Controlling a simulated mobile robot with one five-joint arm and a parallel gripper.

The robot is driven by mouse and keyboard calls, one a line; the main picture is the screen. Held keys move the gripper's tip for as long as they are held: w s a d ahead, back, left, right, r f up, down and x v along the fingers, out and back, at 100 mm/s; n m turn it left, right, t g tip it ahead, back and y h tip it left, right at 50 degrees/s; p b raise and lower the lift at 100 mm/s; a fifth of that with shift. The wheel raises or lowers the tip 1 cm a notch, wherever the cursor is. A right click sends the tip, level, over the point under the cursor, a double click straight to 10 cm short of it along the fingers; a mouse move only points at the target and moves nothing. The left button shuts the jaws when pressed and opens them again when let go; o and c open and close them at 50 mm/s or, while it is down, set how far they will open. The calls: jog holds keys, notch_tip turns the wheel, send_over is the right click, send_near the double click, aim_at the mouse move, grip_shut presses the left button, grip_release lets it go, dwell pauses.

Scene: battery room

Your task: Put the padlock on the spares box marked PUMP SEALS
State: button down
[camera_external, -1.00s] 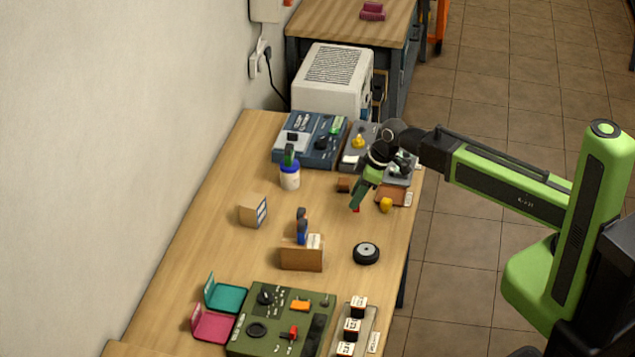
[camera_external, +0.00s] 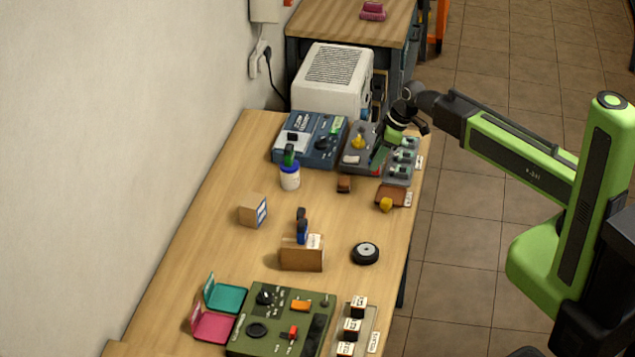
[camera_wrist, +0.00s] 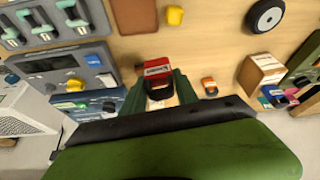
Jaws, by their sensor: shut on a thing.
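My gripper (camera_external: 378,160) is over the far right part of the bench, by the grey panels. In the wrist view its green fingers (camera_wrist: 160,88) are shut on a red padlock (camera_wrist: 154,69) with a dark loop and a pale label too small to read. The padlock is mostly hidden in the outside view. A teal box (camera_external: 228,298) and a pink box (camera_external: 212,327) stand with lids up at the near left of the bench. I cannot read PUMP SEALS on any box.
A blue instrument (camera_external: 310,140), a grey panel with a yellow knob (camera_external: 358,143) and a panel of teal switches (camera_external: 400,172) crowd the far end. A white-and-blue jar (camera_external: 290,177), wooden block (camera_external: 302,258), wheel (camera_external: 365,253) and green panel (camera_external: 262,335) stand nearer.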

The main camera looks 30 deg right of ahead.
jog(key=w+a+r+n+p, duration=0.2)
jog(key=w+a+r+p, duration=0.3)
jog(key=w+a, duration=0.85)
jog(key=n+g+b, duration=0.1)
jog(key=b, duration=0.4)
send_over(245, 201)
jog(key=d, duration=0.3)
jog(key=f, duration=0.4)
jog(key=shift+s+a+f, duration=0.15)
jog(key=shift+s+f, duration=0.1)
jog(key=shift+s+a, duration=0.1)
jog(key=shift+a, duration=0.35)
jog(key=shift+y, duration=0.3)
notch_tip(245, 201, down, 4)
jog(key=b, duration=0.4)
jog(key=shift+f, duration=0.25)
jog(key=c, duration=0.9)
grip_release()
jog(key=shift+r, duration=0.1)
jog(key=shift+d+r, duration=0.1)
